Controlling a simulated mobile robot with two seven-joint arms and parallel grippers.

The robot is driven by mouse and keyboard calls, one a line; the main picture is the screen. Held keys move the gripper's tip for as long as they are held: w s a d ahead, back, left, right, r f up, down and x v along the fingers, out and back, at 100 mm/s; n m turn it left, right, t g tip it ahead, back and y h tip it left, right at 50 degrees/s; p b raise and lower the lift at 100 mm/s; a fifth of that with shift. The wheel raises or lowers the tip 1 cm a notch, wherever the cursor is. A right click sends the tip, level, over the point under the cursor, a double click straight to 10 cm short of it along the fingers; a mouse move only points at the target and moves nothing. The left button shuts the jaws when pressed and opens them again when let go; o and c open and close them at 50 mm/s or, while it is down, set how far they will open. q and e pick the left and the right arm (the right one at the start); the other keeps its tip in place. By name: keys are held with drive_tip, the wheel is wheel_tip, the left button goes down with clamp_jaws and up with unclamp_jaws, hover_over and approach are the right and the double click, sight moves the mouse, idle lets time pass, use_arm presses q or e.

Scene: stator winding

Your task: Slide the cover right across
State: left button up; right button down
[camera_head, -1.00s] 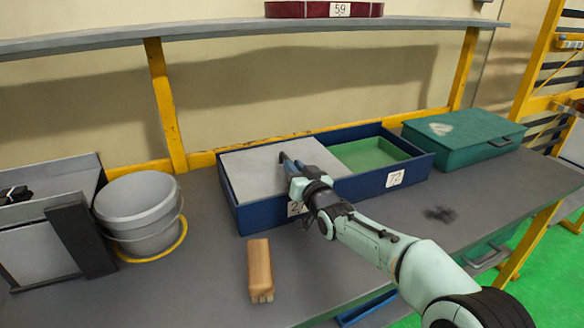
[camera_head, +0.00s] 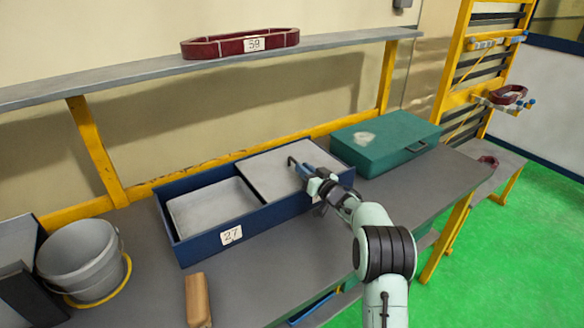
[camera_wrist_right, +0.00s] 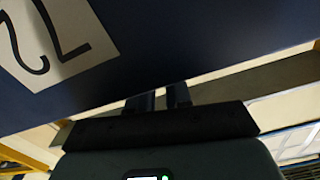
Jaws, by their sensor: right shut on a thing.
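The flat grey cover (camera_head: 272,178) lies over the right part of the long blue box (camera_head: 200,248). The left compartment (camera_head: 208,206) is uncovered and shows a pale grey inside. My right gripper (camera_head: 302,170) is at the cover's right part, shut on the cover; its fingers partly hide the grip point. In the right wrist view, the two fingers (camera_wrist_right: 165,98) show side by side against the dark blue box wall (camera_wrist_right: 180,45), which bears a white number label (camera_wrist_right: 55,45). My left gripper is not in view.
A green case (camera_head: 385,142) stands close to the box's right end. A grey bucket (camera_head: 80,258) and a wooden-handled brush (camera_head: 198,300) are at the left on the grey bench (camera_head: 150,290). A shelf (camera_head: 130,77) with a red ring part (camera_head: 215,47) runs above.

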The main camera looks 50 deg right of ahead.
drive_tip(key=shift+s+d+r+p, duration=0.1)
drive_tip(key=shift+s+d+p, duration=0.15)
drive_tip(key=shift+d, duration=0.35)
drive_tip(key=shift+s+d+r+p, duration=0.15)
drive_tip(key=shift+d+p, duration=0.1)
drive_tip(key=shift+d, duration=0.3)
drive_tip(key=shift+f, duration=0.1)
drive_tip(key=c, duration=1.1)
unclamp_jaws()
drive_tip(key=shift+c, duration=0.2)
drive_tip(key=shift+s+a+f, duration=0.1)
drive_tip(key=shift+s+a, duration=0.05)
drive_tip(key=shift+s, duration=0.35)
drive_tip(key=b+v, duration=0.2)
drive_tip(key=v, duration=1)
drive_tip(key=shift+s, duration=0.2)
